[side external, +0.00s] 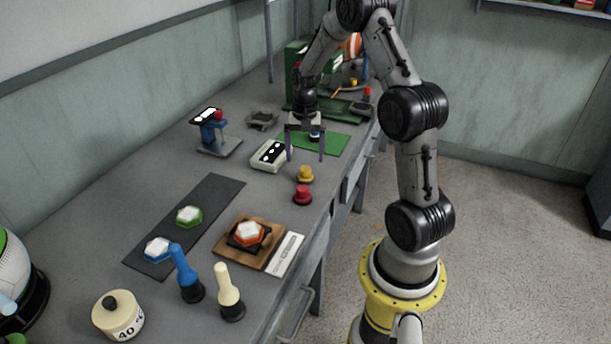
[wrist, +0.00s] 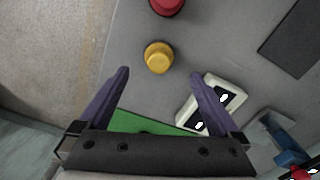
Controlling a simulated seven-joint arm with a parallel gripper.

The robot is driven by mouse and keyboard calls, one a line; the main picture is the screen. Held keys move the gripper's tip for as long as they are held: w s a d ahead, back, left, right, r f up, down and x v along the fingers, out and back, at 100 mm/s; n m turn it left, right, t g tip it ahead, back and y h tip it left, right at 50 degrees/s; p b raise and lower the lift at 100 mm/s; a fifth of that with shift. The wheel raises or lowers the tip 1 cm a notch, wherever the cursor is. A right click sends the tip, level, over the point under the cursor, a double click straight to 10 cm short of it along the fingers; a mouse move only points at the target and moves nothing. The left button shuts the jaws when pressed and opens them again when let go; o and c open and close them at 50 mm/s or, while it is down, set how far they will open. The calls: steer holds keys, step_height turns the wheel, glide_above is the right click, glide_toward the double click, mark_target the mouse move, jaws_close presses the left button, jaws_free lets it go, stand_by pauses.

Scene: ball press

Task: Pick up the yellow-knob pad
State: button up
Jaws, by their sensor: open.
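The yellow-knob pad (side external: 305,175) stands upright on the grey bench, just behind the red-knob pad (side external: 303,195). In the wrist view the yellow-knob pad (wrist: 158,58) lies ahead of the fingertips, roughly between their lines, and apart from them. The red-knob pad (wrist: 167,5) is partly cut off at the top edge there. My gripper (side external: 305,158) is open and empty, with its purple fingers pointing down above the near edge of the green mat. Its fingers also show in the wrist view (wrist: 160,74).
A blue stand (side external: 214,135) is farther left. A dark mat (side external: 205,208) and wooden board (side external: 265,258) lie nearer the camera.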

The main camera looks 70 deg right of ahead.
mark_target(305, 168)
steer(key=shift+s+a+f, duration=0.1)
steer(key=shift+f, duration=1.4)
steer(key=shift+s+a+f, duration=0.1)
steer(key=shift+f, duration=1.4)
steer(key=c, duration=1.5)
steer(key=shift+w+r, duration=0.1)
steer(key=shift+r, duration=0.05)
steer(key=shift+d+r, duration=0.1)
steer(key=shift+r, duration=0.5)
steer(key=s+a+r, duration=0.9)
steer(key=s+r, duration=0.2)
steer(key=shift+r, duration=0.3)
